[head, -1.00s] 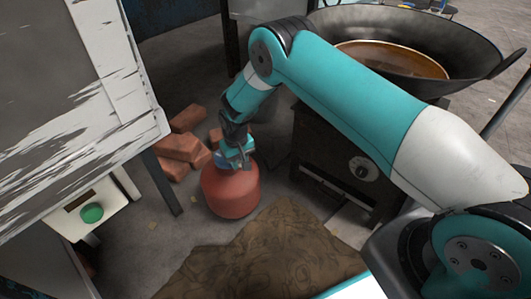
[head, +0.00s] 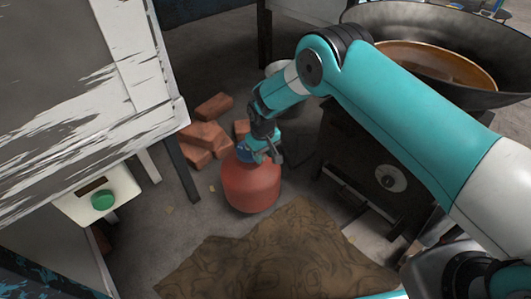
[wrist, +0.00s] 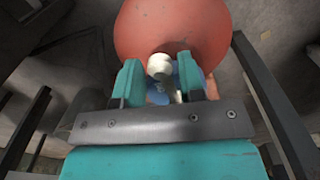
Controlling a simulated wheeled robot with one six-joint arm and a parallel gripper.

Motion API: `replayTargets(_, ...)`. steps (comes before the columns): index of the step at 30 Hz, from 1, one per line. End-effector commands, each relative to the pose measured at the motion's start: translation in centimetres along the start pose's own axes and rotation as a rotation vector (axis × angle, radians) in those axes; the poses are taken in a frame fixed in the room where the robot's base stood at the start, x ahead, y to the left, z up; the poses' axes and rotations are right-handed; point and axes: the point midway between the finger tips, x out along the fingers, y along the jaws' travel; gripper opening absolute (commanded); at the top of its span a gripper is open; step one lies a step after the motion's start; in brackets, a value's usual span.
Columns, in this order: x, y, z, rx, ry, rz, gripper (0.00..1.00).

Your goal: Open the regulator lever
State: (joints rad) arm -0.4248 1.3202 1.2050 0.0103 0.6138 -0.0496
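The red gas cylinder (head: 252,188) stands upright on the floor; in the wrist view its rounded red body (wrist: 175,25) fills the top middle. A blue regulator (head: 243,153) sits on top of it, partly hidden by my gripper (head: 266,149). In the wrist view my gripper (wrist: 159,76) is open, with one teal finger on each side of a pale round knob (wrist: 160,67). Blue regulator parts (wrist: 157,96) show below and right of the knob. A pale strip there may be the lever, but I cannot tell its position. I cannot tell whether the fingers touch anything.
Several loose bricks (head: 205,136) lie left of the cylinder. A dark stove (head: 352,160) with a big pan (head: 448,68) stands at right. A brown sack (head: 275,252) lies in front. A white panel with a green button (head: 102,201) is at left.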

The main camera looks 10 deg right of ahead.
Motion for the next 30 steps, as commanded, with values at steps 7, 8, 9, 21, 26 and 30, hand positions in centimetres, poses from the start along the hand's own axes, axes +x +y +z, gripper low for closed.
replayTargets(7,0.0,0.1,0.1,0.002,-0.004,0.001,0.51)
replayTargets(8,0.0,0.1,0.1,0.002,-0.005,0.001,0.51)
replayTargets(9,0.0,0.1,0.1,0.002,-0.005,0.001,0.51)
replayTargets(21,-6.8,0.1,0.1,0.002,-0.002,0.001,0.51)
replayTargets(26,-10.9,0.1,0.1,0.002,-0.003,0.000,0.51)
replayTargets(30,-14.1,0.1,0.0,0.002,-0.002,0.000,0.51)
